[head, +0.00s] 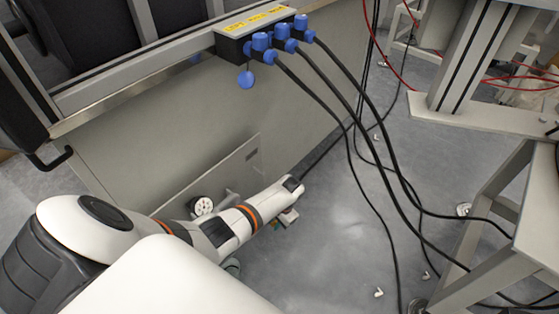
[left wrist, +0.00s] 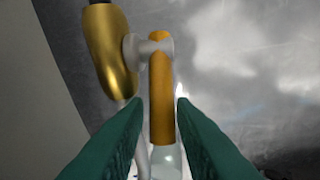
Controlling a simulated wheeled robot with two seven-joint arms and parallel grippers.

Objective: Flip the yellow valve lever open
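The yellow valve lever (left wrist: 161,95) shows in the left wrist view as a straight bar running up the middle. Its upper end meets a grey pivot (left wrist: 148,50) beside a gold-coloured valve body (left wrist: 110,52). My left gripper (left wrist: 160,104) has its two green fingers apart, one on each side of the lever, with narrow gaps visible. Whether the lever lies fully between the tips or just beyond them is unclear. In the head view my left gripper (head: 286,218) is small and mostly hidden under my wrist. My right gripper is not in view.
A connector box (head: 255,27) with blue plugs sends black cables (head: 350,120) across to the right. A metal frame (head: 490,215) stands at the right. Floor between is mostly open.

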